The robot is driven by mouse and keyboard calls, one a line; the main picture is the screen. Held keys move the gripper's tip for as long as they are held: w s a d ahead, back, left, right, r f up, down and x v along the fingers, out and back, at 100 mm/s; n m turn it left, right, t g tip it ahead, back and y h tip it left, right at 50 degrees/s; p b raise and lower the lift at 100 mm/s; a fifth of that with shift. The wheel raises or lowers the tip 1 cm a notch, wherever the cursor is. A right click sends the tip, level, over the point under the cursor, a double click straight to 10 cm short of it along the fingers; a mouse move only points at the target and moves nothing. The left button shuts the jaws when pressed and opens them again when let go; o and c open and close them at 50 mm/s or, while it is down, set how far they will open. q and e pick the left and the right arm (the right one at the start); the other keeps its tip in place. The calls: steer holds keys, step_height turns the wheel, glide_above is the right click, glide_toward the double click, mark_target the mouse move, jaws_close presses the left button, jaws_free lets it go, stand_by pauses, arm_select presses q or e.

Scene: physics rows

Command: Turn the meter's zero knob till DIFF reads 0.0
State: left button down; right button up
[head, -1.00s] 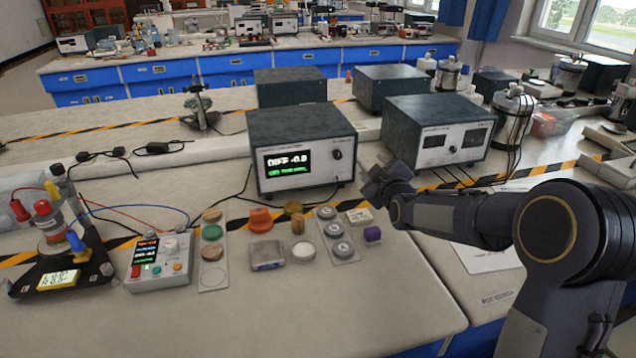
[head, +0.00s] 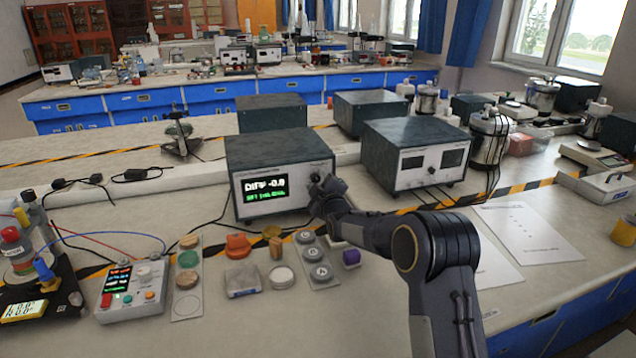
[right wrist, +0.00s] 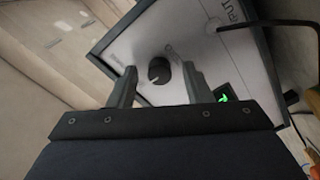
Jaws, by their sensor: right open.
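The meter (head: 268,153) is a dark box with a pale front on the bench. Its lit screen (head: 265,189) appears to read DIFF -0.0 above a green line too small to read surely. The zero knob (right wrist: 159,70) is round and black with a pale mark, on the meter's front. My right gripper (head: 322,188) is at the front's right side, partly covering the knob in the head view. In the right wrist view the right gripper (right wrist: 160,78) is open, a finger on each side of the knob, with gaps visible. My left gripper is not in view.
A second instrument box (head: 415,150) stands right of the meter. Weights (head: 318,255), a small control box (head: 132,290) and other small items lie in front. Cables run behind and beside the meter. Papers (head: 525,235) lie at the right.

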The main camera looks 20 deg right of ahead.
jaws_close()
steer(key=shift+f, duration=0.1)
